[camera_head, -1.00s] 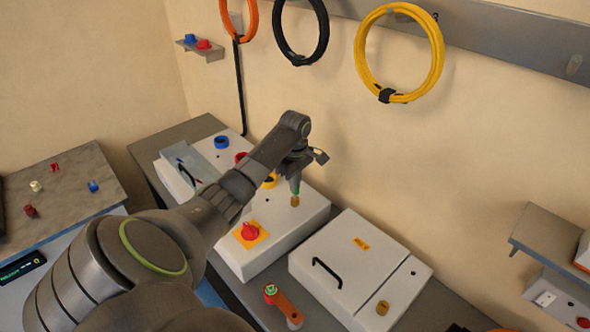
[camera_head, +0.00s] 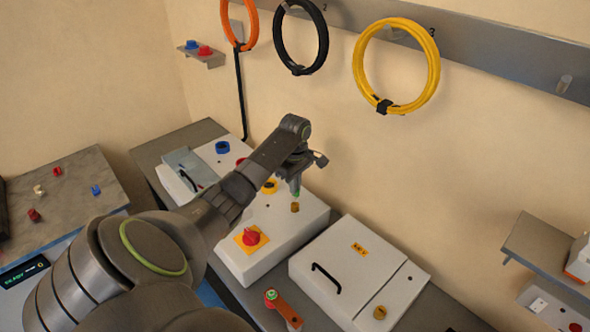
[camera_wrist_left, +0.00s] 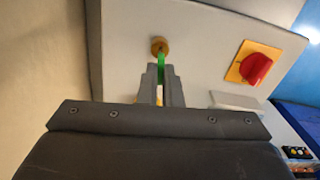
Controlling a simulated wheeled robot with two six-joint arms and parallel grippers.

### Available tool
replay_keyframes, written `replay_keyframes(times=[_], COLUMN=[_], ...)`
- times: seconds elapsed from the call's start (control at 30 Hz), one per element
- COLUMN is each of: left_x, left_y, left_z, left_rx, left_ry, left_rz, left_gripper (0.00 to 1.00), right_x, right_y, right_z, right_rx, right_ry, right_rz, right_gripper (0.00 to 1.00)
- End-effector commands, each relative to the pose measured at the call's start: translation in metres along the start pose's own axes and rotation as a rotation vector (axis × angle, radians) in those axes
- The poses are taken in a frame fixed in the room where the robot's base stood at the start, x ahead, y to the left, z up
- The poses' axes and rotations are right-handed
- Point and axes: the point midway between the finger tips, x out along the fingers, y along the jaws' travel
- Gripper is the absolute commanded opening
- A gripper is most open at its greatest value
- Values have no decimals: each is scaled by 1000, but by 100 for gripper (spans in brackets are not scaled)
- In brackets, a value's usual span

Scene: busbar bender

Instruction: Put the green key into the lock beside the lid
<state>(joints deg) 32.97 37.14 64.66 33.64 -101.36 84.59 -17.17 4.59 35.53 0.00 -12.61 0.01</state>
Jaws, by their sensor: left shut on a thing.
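My left gripper (camera_head: 296,184) points down over the white box with the red rotary switch. It is shut on the green key (camera_head: 297,194), which also shows between the fingertips in the left wrist view (camera_wrist_left: 162,68). The key's far end meets or overlaps a brass lock (camera_head: 295,208) on that box; the lock also shows in the left wrist view (camera_wrist_left: 159,46). I cannot tell whether the key is inside it. A second brass lock (camera_head: 380,312) sits beside the lid (camera_head: 345,265) with a black handle and yellow label. My right gripper is not in view.
The red switch (camera_head: 251,237) stands left of the key on the same box. A red-orange lever (camera_head: 284,309) with a green top is at the front. Yellow (camera_head: 430,70) and black cable coils hang on the wall. A shelf (camera_head: 550,245) juts out at right.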

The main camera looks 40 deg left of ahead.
Motion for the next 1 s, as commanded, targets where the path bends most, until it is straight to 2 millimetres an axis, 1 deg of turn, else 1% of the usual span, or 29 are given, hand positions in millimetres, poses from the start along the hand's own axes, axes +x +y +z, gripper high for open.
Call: replay_keyframes(times=[0.17,0.27,0.53,0.6,0.8,1.0], left_x=[0,-4,-30,-33,-49,-50], left_y=[0,0,0,0,0,0], left_z=[0,0,0,-1,0,0], left_rx=[0,0,-1,-1,1,0], left_ry=[0,0,1,2,0,0], left_rz=[0,0,0,2,1,0], left_gripper=[0,0,0,0,0,0], right_x=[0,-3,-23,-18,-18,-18], right_y=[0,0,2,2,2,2], right_z=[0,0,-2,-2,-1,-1], right_rx=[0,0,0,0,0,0], right_ry=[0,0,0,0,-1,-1], right_rz=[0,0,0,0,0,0], right_gripper=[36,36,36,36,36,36])
